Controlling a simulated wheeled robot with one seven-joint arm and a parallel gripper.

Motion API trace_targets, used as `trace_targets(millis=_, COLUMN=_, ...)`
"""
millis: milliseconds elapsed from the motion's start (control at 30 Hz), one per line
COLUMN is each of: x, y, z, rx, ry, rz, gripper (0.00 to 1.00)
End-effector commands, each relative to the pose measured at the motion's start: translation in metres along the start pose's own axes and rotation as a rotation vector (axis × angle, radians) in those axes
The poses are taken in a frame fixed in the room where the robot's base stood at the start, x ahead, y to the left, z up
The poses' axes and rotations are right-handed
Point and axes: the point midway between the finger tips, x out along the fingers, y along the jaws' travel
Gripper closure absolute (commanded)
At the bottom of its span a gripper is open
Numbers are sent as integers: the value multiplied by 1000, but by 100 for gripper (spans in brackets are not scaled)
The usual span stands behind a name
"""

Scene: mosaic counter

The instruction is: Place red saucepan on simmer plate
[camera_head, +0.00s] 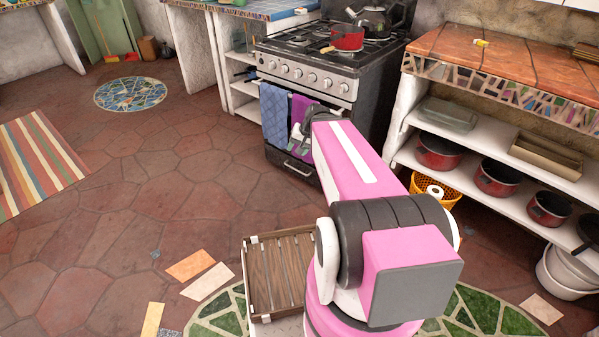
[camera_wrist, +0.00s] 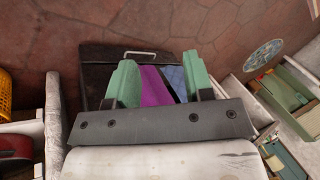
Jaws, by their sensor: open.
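A red saucepan (camera_head: 347,39) sits upright on the stove top (camera_head: 300,40), toward its right side, with its handle pointing to the left. Black burner grates lie around it; I cannot tell which part is the simmer plate. My gripper shows in the wrist view (camera_wrist: 158,82) with its two green fingers spread apart and nothing between them. It is in front of the oven door, below the stove top and away from the saucepan. In the head view my pink arm partly hides it.
A dark kettle (camera_head: 374,20) stands behind the saucepan. Blue (camera_head: 275,115) and purple (camera_head: 300,112) towels hang on the oven front. Shelves at right hold several red pots (camera_head: 497,178). A wooden crate (camera_head: 282,270) is beside my arm. Floor at left is mostly clear.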

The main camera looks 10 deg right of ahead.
Motion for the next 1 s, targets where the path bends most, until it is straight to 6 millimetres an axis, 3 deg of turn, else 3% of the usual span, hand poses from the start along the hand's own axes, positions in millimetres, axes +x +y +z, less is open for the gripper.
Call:
trace_targets(millis=33, x=11, y=3, z=25, rx=-65, ry=-47, rz=80, gripper=52)
trace_targets(millis=100, x=21, y=11, z=48, rx=-142, ry=-99, rz=183, gripper=52)
trace_targets(millis=300, x=30, y=26, z=81, rx=-275, ry=-181, rz=362, gripper=52)
trace_targets(millis=1000, x=31, y=29, z=84, rx=-295, ry=-192, rz=393, gripper=52)
